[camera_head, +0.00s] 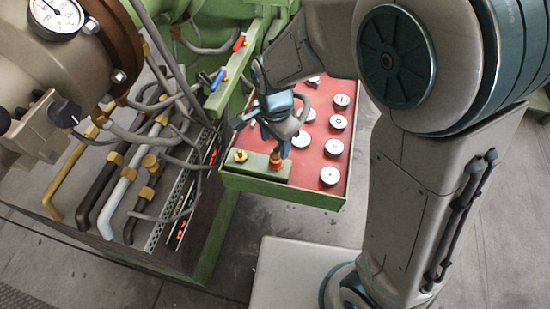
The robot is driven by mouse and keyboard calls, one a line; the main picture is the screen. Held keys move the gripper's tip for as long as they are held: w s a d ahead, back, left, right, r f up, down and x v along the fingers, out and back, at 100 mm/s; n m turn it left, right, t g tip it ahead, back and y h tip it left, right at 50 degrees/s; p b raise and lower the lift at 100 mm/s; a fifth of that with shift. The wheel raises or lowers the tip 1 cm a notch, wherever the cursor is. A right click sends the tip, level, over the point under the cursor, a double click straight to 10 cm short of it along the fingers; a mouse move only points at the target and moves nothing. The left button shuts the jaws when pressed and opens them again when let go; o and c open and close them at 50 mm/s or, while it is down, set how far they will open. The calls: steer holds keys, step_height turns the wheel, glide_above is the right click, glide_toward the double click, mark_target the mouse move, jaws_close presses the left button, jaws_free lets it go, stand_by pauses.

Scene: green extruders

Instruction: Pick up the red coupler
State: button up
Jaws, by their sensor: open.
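A small red piece (239,42) sits on the green rail at the upper middle, with a blue piece (217,79) lower on the same rail. A short orange-red fitting (276,159) stands upright on a green block at the front of the red panel, beside a brass fitting (240,156). I cannot tell for certain which one is the red coupler. My gripper (264,136) is open, points down over the panel and is close above the orange-red fitting. The arm and gripper body partly hide the panel; contact cannot be made out.
The red panel (316,158) has a green rim and several round white dials or buttons. Hoses and coloured pipes (124,190) crowd the left, below a pressure gauge (56,15). Grey floor (270,222) is open in front of the panel.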

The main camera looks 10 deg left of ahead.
mark_target(275, 151)
step_height(275, 151, down, 6)
steer(key=shift+d+f+b, duration=0.1)
steer(key=shift+f+b, duration=0.15)
steer(key=shift+b, duration=0.25)
steer(key=shift+c, duration=0.4)
steer(key=c, duration=1)
